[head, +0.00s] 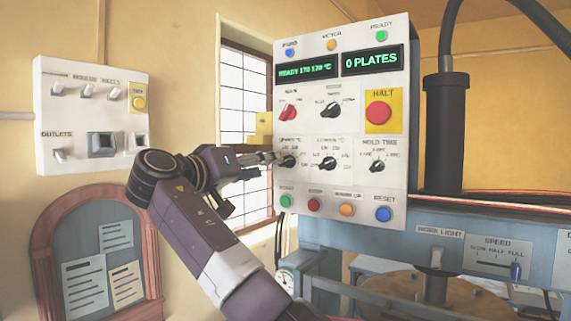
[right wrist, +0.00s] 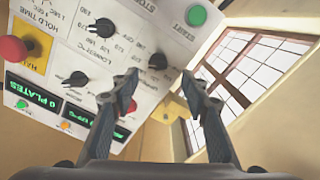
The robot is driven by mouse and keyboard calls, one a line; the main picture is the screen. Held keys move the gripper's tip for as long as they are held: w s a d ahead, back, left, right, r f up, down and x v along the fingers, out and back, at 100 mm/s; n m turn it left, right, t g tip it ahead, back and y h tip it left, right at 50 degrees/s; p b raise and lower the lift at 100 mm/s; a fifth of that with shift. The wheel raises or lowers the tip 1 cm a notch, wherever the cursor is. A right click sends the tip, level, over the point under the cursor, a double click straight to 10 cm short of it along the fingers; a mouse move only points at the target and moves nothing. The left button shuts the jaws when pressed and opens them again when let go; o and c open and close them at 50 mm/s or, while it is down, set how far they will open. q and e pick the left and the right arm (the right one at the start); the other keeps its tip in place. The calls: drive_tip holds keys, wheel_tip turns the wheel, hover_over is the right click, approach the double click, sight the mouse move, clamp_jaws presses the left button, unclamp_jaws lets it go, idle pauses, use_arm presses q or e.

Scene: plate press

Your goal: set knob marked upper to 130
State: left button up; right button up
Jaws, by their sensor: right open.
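The knob marked upper (head: 289,161) is a small black knob at the left of the lower dial row on the white control panel. My right gripper (head: 275,157) is at this knob, reaching in from the left. In the right wrist view the gripper (right wrist: 160,78) is open, and the upper knob (right wrist: 158,61) shows between and just beyond its fingertips. I cannot tell whether a finger touches it. The knob's pointer is partly hidden and its setting cannot be read. The green display (head: 307,70) shows small, blurred figures. My left gripper is not in view.
The lower knob (head: 327,163) sits close to the right, the red main switch (head: 288,112) above, and the green start button (head: 286,201) below. The hold time knob (head: 377,166) and red halt button (head: 378,113) are farther right. A window (head: 243,100) is behind.

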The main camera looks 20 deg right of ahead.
sight(287, 162)
drive_tip(key=p+x, duration=0.3)
drive_tip(key=x, duration=0.4)
drive_tip(key=shift+w+d+r, duration=0.15)
drive_tip(key=shift+d+r, duration=0.05)
drive_tip(key=shift+d, duration=0.05)
clamp_jaws()
